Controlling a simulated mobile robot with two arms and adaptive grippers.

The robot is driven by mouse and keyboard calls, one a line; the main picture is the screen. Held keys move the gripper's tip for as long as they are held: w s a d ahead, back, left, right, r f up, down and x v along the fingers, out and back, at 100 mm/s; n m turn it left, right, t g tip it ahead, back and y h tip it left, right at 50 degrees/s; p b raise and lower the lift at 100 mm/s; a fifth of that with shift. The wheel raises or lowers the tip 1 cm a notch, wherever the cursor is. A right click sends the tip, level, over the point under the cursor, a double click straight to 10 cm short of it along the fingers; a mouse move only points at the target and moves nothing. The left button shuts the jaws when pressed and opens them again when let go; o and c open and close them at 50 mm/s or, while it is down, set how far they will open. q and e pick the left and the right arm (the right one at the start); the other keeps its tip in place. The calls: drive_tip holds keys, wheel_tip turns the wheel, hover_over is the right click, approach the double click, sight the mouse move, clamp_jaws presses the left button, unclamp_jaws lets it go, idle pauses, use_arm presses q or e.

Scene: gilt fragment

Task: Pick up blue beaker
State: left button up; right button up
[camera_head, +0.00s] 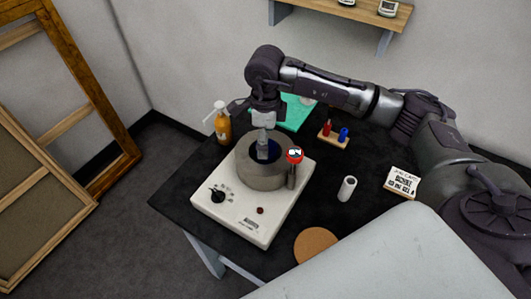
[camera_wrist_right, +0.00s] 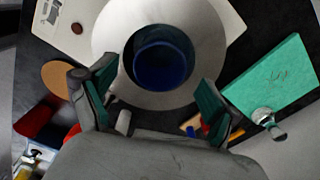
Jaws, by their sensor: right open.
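The blue beaker (camera_wrist_right: 163,66) sits inside the round opening of a grey heating mantle (camera_head: 262,181) on a white base unit (camera_head: 240,222). In the head view only a dark blue part of the beaker (camera_head: 274,148) shows behind my gripper. My right gripper (camera_head: 263,150) points down over the mantle opening. In the right wrist view its green-padded fingers (camera_wrist_right: 152,92) are spread wide, with the beaker beyond and between them. Nothing is held. My left gripper is not in view.
An amber pump bottle (camera_head: 222,124) stands left of the mantle. A red-topped dark item (camera_head: 293,157) is close at its right. A rack with red and blue items (camera_head: 334,135), a white cylinder (camera_head: 347,188), a label card (camera_head: 402,181) and a cork disc (camera_head: 316,244) are on the black table.

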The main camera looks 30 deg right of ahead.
drive_tip(key=shift+f, duration=1.2)
drive_tip(key=c, duration=1.5)
